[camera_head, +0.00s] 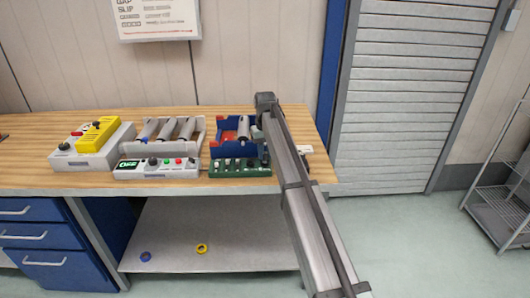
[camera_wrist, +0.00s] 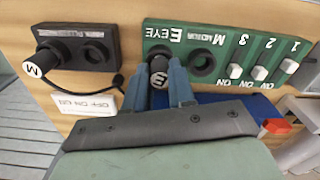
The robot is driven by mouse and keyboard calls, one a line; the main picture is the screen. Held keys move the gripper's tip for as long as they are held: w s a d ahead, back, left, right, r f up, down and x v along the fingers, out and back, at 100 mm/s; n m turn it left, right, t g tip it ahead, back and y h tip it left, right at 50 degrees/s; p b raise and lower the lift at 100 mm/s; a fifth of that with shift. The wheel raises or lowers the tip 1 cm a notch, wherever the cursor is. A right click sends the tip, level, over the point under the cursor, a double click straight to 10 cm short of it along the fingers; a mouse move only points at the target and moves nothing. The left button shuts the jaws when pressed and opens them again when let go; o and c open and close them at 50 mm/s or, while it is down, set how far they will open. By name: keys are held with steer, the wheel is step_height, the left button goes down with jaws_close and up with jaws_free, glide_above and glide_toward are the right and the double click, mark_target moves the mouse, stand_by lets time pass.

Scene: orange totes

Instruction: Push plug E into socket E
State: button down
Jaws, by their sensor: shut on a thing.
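My gripper (camera_wrist: 166,84) is shut on plug E (camera_wrist: 158,77), a black plug with a white letter on its end, in the wrist view. The plug is in front of socket E on the green panel (camera_wrist: 222,38), below the lettering "E EYE". The plug covers the socket, so I cannot tell how deep it sits or whether it is in. The open motor socket (camera_wrist: 202,62) is just right of it. The green panel also shows in the head view (camera_head: 240,172), where my arm hides the gripper and plug.
A black box (camera_wrist: 75,38) left of the panel holds plug M (camera_wrist: 38,66) beside an empty socket (camera_wrist: 93,53). An on/off label (camera_wrist: 75,103) and a cable lie nearby. White switches (camera_wrist: 262,72) and a red block (camera_wrist: 277,126) are to the right. A roller rack (camera_head: 197,132) stands left of the blue rack.

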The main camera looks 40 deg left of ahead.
steer(key=shift+f, duration=0.25)
steer(key=c, duration=0.9)
jaws_free()
steer(key=shift+o, duration=0.2)
steer(key=shift+r, duration=0.1)
step_height(320, 180, up, 14)
steer(key=shift+f, duration=0.2)
